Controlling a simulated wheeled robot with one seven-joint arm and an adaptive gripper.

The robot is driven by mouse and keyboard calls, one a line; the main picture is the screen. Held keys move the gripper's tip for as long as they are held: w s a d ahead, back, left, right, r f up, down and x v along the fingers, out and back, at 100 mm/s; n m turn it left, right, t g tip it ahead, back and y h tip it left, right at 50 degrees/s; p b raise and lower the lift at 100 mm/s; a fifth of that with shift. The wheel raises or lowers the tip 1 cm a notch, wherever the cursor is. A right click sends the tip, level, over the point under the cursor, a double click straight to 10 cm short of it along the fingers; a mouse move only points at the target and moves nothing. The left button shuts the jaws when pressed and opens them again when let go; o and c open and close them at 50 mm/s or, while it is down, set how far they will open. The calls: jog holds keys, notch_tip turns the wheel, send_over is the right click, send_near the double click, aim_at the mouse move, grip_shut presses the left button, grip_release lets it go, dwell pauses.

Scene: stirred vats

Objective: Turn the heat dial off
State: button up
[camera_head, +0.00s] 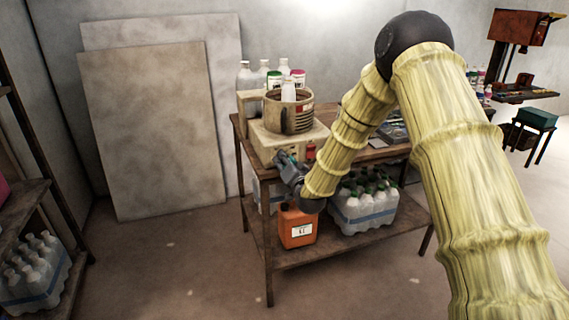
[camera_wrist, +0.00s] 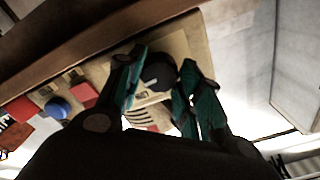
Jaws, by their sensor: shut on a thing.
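A beige hot plate unit (camera_head: 268,144) stands on the upper shelf of a worktable, with a metal pot (camera_head: 290,122) on top. My gripper (camera_head: 289,164) is at the unit's front face and hides part of it. In the wrist view the unit's panel (camera_wrist: 188,45) bears a round black dial (camera_wrist: 158,76). My gripper (camera_wrist: 160,90) has its teal-padded fingers on either side of this dial, shut on it. A blue knob (camera_wrist: 58,107) is further left on the panel, apart from the fingers. I cannot read the dial's setting or marking.
White bottles (camera_head: 244,76) stand behind the pot. Below my gripper, an orange canister (camera_head: 297,225) and shrink-wrapped bottles (camera_head: 362,212) stand on the lower shelf. Boards (camera_head: 150,130) lean on the wall. The floor in front is clear.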

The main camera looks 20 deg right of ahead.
jog(key=shift+n+b, duration=2.5)
jog(key=shift+n, duration=6)
jog(key=shift+d, duration=0.1)
jog(key=o, duration=0.7)
jog(key=shift+o, duration=0.2)
jog(key=s, duration=1.2)
jog(key=shift+d, duration=0.2)
